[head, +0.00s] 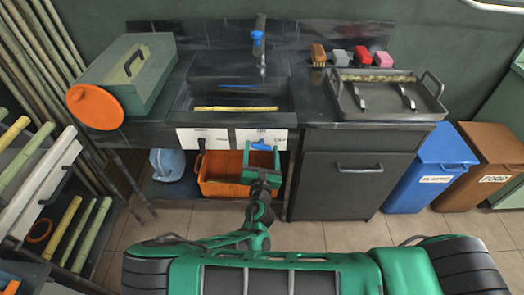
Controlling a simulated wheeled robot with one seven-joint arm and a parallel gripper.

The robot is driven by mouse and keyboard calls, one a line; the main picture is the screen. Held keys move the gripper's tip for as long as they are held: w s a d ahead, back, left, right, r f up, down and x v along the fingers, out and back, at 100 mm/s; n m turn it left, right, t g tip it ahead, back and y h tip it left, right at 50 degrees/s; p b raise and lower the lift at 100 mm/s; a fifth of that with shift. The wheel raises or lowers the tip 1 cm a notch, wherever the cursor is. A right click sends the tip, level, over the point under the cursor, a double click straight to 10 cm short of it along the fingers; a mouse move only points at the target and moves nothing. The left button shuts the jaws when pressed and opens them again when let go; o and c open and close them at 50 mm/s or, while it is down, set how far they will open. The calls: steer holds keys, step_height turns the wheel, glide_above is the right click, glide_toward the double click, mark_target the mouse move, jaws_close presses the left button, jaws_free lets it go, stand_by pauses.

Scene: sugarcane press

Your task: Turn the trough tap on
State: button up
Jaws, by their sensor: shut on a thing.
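The trough (186,98) is a dark basin set in the counter. Its tap (262,66) stands upright at the back rim with a blue top (257,37). No water stream is visible from it. My green gripper (262,152) is well in front of and below this tap, at the counter's front face. It is shut on a small blue piece (262,146) in front of the right white panel (276,136). I cannot tell whether the blue piece is fixed to the panel. The left white panel (218,140) has a dark lever.
A yellow cane (235,108) and a blue stick (238,86) lie in the trough. An orange crate (222,187) and a blue jug (167,165) sit below. A dark cabinet (335,185) and blue bin (420,170) stand right. Cane racks bound the left.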

steer(key=shift+d+f+m, duration=0.1)
steer(key=shift+m, duration=2.45)
steer(key=shift+f+m, duration=0.1)
steer(key=shift+m, duration=2.45)
steer(key=o, duration=1)
steer(key=shift+r, duration=0.1)
